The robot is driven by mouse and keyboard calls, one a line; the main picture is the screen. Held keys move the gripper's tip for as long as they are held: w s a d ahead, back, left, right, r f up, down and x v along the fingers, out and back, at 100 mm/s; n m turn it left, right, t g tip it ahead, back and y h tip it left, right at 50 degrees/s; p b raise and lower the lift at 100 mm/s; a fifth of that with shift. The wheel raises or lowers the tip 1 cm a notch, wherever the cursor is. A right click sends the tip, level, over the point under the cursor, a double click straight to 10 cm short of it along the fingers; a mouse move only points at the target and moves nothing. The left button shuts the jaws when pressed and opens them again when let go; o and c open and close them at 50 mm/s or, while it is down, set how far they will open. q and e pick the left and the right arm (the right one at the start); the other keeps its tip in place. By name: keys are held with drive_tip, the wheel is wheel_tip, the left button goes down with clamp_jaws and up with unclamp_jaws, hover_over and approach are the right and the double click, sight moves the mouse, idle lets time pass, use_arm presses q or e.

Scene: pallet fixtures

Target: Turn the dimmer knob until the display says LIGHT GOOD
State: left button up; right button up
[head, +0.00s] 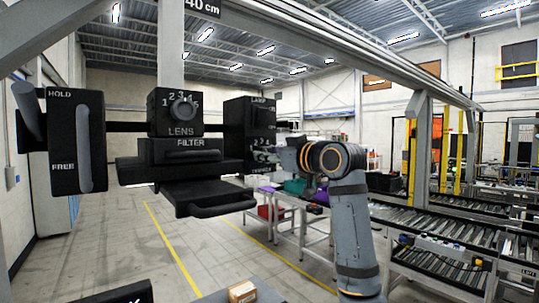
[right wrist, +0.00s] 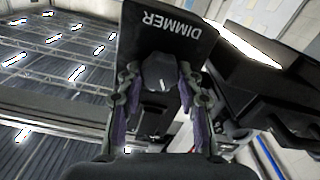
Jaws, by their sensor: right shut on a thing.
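The black lamp box (head: 248,122) at the right end of the bar carries the LAMP lettering. My right gripper (head: 281,153) is at its lower right side, and my right arm hides part of that area. In the right wrist view a dark panel marked DIMMER (right wrist: 190,30) shows upside down. The dimmer knob (right wrist: 158,73), dark with a small white mark, sits between the purple-padded fingers of my right gripper (right wrist: 157,80), which is shut on it. A dark panel (head: 118,293) with cut-off white lettering shows at the bottom edge; I cannot read it. My left gripper is not in view.
Left of the lamp box are the LENS block (head: 175,112), the FILTER block (head: 188,150) with a handled drawer (head: 208,196), and the HOLD/FREE box (head: 77,142). A small cardboard box (head: 242,292) lies below. Tables and roller conveyors stand behind.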

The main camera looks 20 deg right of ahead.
drive_tip(key=o, duration=1.2)
drive_tip(key=shift+c, duration=0.2)
drive_tip(key=shift+s, duration=0.1)
drive_tip(key=v, duration=1.2)
drive_tip(key=shift+a, duration=0.1)
